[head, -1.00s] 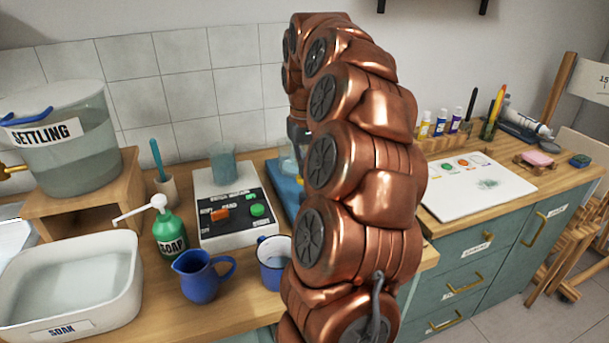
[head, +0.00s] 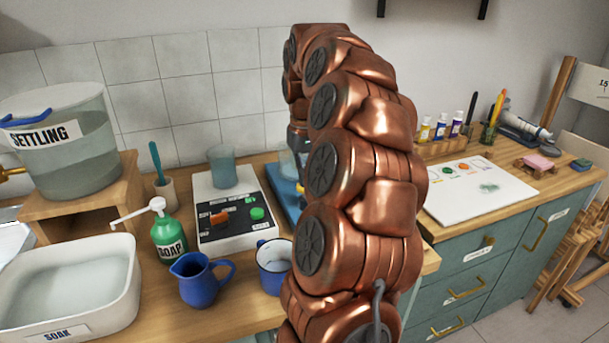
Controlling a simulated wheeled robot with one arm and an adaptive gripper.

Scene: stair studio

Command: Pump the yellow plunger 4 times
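I cannot make out a yellow plunger; my copper-coloured arm stands across the middle of the head view and covers part of the counter. My gripper is hidden behind the arm links, so its fingers and whatever they may touch do not show. Just left of the arm, the edge of a blue apparatus (head: 287,200) shows on the counter with part of a clear vessel (head: 288,165) above it. The rest of that apparatus is hidden.
A control box (head: 231,228) with a beaker (head: 222,166), a green soap pump bottle (head: 168,238), a blue jug (head: 198,279) and an enamel mug (head: 273,268) crowd the counter left of my arm. A soak basin (head: 118,295) and settling tank (head: 80,168) stand farther left. A white board (head: 455,205) lies right.

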